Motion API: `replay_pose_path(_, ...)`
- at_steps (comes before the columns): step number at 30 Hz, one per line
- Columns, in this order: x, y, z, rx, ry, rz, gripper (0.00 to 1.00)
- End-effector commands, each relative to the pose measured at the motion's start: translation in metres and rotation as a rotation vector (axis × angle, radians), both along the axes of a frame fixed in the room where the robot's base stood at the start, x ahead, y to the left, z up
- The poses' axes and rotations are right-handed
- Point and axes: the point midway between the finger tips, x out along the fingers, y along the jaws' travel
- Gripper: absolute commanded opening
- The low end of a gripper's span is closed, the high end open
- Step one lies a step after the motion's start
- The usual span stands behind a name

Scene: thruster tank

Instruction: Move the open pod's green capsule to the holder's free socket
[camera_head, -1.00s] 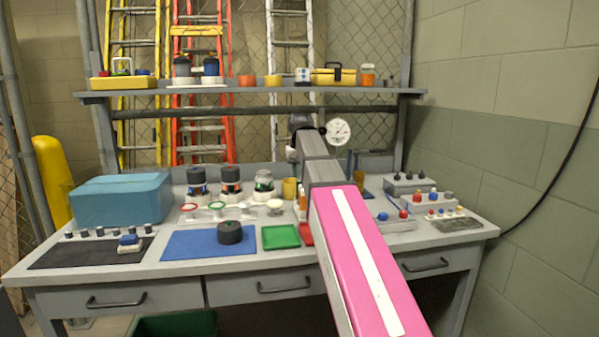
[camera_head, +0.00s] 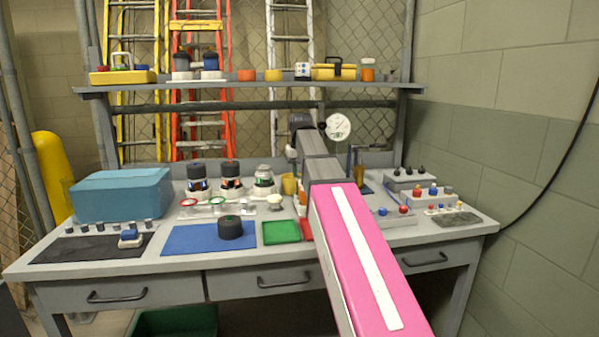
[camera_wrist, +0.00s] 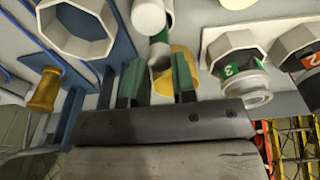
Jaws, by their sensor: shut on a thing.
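In the wrist view my gripper (camera_wrist: 159,72) has its dark green fingers closed on a pale cylindrical capsule (camera_wrist: 160,54). In the head view my forearm hides the gripper. The open pod (camera_head: 264,181), clear-topped and without a dark cap, stands rightmost of three on the bench. A pod with a green "3" label (camera_wrist: 240,62) shows right of the gripper in the wrist view. A dark round cap (camera_head: 230,228) lies on the blue mat. I cannot tell which rack is the holder, and its free socket is not distinguishable.
A blue frame with a white octagonal ring (camera_wrist: 75,28) is close left of the gripper in the wrist view. A yellow cup (camera_head: 288,184) stands beside the pods. A green tray (camera_head: 281,232) and small racks with coloured knobs (camera_head: 427,191) occupy the bench.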

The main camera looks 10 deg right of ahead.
Motion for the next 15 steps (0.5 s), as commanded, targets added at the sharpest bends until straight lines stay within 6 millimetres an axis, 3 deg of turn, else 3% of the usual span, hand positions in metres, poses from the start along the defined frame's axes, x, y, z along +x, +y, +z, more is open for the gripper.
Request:
replay_pose_path(2,0.0001,0.0000,0.0000,0.000,0.000,0.000,0.12)
replay_pose_path(3,0.0001,0.0000,0.0000,0.000,0.000,0.000,0.35)
replay_pose_path(5,0.0001,0.0000,0.0000,0.000,0.000,0.000,0.55)
replay_pose_path(15,0.0001,0.0000,0.0020,0.000,0.000,0.000,0.55)
